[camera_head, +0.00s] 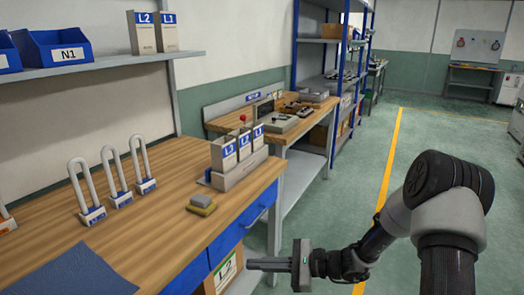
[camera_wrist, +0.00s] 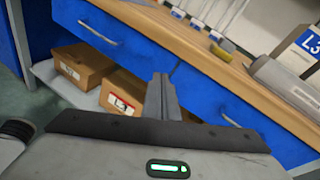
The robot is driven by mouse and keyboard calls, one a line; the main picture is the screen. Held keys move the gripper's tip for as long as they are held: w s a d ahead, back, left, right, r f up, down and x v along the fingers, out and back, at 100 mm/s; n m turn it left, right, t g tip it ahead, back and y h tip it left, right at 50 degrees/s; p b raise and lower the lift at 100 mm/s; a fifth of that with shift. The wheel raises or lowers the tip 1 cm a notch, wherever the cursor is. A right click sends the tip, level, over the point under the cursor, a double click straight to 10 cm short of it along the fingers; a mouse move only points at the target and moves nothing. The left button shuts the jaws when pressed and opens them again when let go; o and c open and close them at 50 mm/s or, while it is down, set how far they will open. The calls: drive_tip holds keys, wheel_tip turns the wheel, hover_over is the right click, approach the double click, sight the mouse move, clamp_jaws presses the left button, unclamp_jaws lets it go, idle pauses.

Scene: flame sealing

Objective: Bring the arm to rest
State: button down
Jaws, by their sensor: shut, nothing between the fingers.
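My gripper (camera_head: 268,264) is in front of the workbench, level with its blue drawers, with its fingers pointing left in the head view. In the wrist view its fingers (camera_wrist: 162,92) are together, shut and empty. They appear in front of the blue drawers (camera_wrist: 205,92); I cannot tell the exact gap. My arm bends at the elbow on the right of the head view, over the open floor.
The wooden workbench (camera_head: 150,235) carries U-shaped tubes on stands (camera_head: 119,198), a yellow-grey block (camera_head: 201,205) and a holder with L-labelled packets (camera_head: 238,165). Boxes (camera_wrist: 80,65) sit on the shelf below. Free floor (camera_head: 440,130) lies to the right.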

drive_tip(key=s+d+r+n+g+h, duration=0.35)
drive_tip(key=s+r+n+h, duration=0.35)
drive_tip(key=s+r+n, duration=0.4)
drive_tip(key=s+d+r+n+t+h, duration=0.6)
drive_tip(key=s+d+r+h, duration=0.2)
drive_tip(key=s+d+r, duration=0.35)
wheel_tip(320, 180, up, 22)
drive_tip(key=p, duration=2.1)
drive_tip(key=shift+s+f+h, duration=0.25)
drive_tip(key=shift+s+h, duration=0.05)
drive_tip(key=shift+s, duration=0.1)
